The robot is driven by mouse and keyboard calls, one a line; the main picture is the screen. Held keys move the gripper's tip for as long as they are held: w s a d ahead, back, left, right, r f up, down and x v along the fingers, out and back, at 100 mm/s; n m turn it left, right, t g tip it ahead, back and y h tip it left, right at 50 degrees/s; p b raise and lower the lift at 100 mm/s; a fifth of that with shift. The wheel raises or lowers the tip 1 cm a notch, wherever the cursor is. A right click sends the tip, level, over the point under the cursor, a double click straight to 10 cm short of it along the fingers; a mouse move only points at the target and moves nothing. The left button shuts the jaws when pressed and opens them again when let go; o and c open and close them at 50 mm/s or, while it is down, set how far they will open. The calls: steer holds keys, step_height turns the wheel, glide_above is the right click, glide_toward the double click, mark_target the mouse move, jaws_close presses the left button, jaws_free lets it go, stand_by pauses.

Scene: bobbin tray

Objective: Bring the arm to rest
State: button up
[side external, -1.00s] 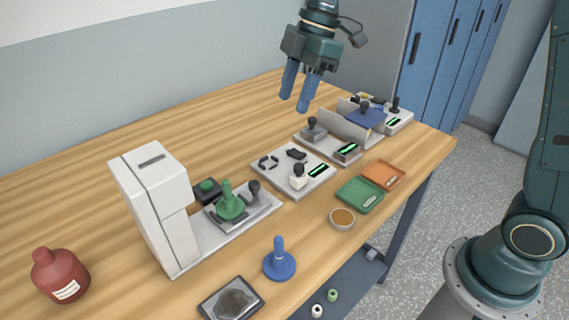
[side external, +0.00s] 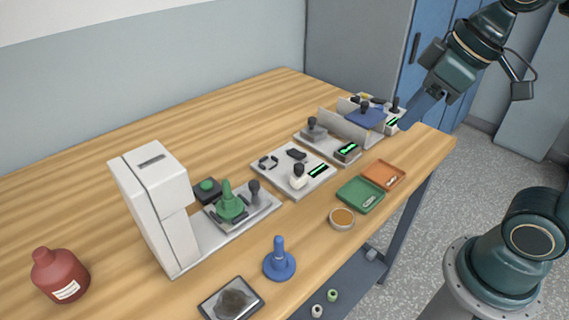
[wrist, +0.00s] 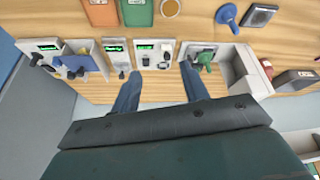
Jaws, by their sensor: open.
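My gripper (side external: 408,122) is at the upper right in the side view, tilted down to the left over the far right end of the wooden table. In the wrist view my gripper (wrist: 160,72) shows its two blue fingers spread well apart, with nothing between them. It is empty. In the side view the fingers overlap each other, and the tips appear near the far station with a green display (side external: 393,122); I cannot tell their height above it.
A row of stations runs along the table, with a white tower (side external: 150,200) and a green-handled piece (side external: 229,205). Green tray (side external: 360,195), orange tray (side external: 383,174), blue knobbed piece (side external: 279,262) and red bottle (side external: 60,275) stand apart. The table's back left is clear.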

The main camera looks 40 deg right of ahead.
steer(key=s+m, duration=0.1)
steer(key=s+d+f+m, duration=0.1)
steer(key=s, duration=0.1)
steer(key=s+d+f+m+h, duration=0.1)
steer(key=shift+s+d+f+t, duration=0.2)
steer(key=shift+s+d+t, duration=0.05)
steer(key=shift+s+t, duration=0.15)
